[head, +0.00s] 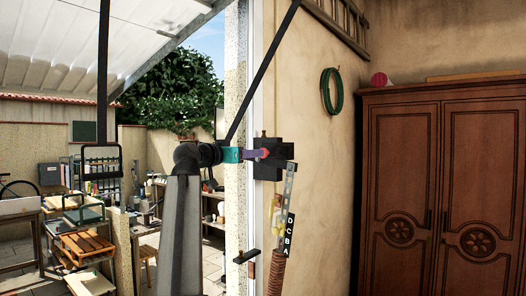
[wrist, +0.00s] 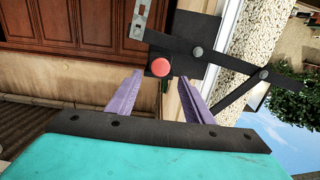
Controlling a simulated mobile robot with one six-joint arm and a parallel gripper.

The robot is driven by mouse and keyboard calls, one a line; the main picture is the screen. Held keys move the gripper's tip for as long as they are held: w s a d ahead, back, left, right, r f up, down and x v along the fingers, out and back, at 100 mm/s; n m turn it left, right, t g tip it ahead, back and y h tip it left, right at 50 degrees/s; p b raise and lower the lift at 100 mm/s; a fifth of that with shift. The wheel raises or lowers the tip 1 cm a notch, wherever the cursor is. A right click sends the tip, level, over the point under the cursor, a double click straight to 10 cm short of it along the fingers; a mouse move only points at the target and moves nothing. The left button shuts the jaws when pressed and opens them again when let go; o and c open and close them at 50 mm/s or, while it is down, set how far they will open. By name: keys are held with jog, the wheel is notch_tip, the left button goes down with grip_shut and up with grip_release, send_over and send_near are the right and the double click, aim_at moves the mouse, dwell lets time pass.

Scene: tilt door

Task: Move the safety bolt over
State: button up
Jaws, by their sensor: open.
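A red round knob (wrist: 160,67), which looks like the end of the safety bolt, sits on a small dark block beside a black plate (wrist: 205,28). In the head view the black plate (head: 268,171) is fixed at the door frame's edge. My gripper (head: 262,154) has purple fingers and a teal body and reaches the plate from the left. In the wrist view my gripper (wrist: 160,78) is open, with one finger on each side of the knob. The fingertips are close to the knob; I cannot tell whether they touch it.
A black rod (head: 262,75) slopes up from near my arm. A wardrobe (head: 445,190) stands right; a cluttered patio lies left.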

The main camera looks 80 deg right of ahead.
jog(key=shift+p+x, duration=1.1)
jog(key=shift+x, duration=2.95)
grip_shut()
jog(key=shift+s+f, duration=0.1)
